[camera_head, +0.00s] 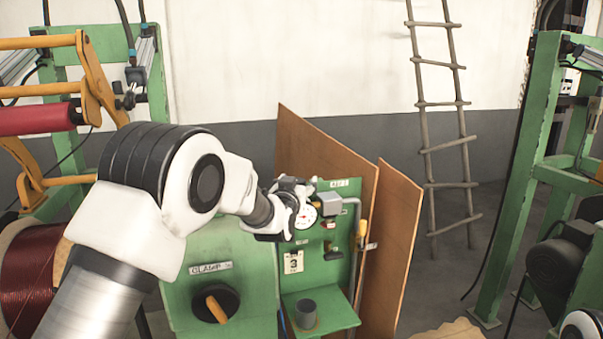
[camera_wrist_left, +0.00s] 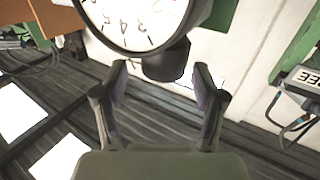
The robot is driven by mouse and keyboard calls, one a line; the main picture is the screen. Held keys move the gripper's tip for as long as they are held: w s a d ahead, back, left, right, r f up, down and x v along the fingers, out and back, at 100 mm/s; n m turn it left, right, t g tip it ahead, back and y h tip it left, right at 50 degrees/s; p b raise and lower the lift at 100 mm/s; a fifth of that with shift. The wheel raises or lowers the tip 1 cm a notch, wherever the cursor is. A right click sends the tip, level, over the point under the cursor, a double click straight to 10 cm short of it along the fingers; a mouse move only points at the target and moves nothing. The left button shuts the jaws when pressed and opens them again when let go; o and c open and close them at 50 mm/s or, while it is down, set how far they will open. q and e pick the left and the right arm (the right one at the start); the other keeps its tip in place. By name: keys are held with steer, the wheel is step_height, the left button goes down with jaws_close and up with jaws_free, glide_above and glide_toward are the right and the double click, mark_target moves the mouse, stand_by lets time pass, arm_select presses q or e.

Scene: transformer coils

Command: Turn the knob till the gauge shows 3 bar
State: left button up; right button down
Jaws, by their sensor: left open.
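The white round gauge (camera_head: 306,216) sits on a green panel (camera_head: 325,270); its needle is too small to read here. In the left wrist view, the gauge (camera_wrist_left: 138,18) is large and cut off by the top edge, and I cannot tell its reading. A dark knob (camera_wrist_left: 167,62) is just below it in that picture. My left gripper (camera_head: 290,208) is at the panel beside the gauge, partly covering it. In the wrist view my left gripper (camera_wrist_left: 161,72) is open, its fingertips on either side of the knob with gaps visible. My right gripper is out of view.
A card marked 3 (camera_head: 293,262) hangs below the gauge. A grey cup (camera_head: 305,313) stands on the panel's shelf. A black clamp switch with an orange handle (camera_head: 216,309) is at lower left. Brown boards (camera_head: 392,245) lean behind, and a ladder (camera_head: 447,145) stands farther back.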

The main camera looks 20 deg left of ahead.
arm_select(q)
steer(key=shift+w+a+f, duration=0.15)
steer(key=shift+w+a, duration=0.05)
steer(key=shift+w, duration=0.3)
steer(key=shift+w+a+f, duration=0.15)
steer(key=shift+w, duration=0.3)
steer(key=shift+w+f, duration=0.1)
steer(key=shift+w, duration=0.05)
steer(key=shift+d, duration=0.2)
steer(key=c, duration=0.5)
steer(key=shift+s, duration=0.25)
steer(key=c, duration=0.7)
steer(key=shift+o, duration=0.2)
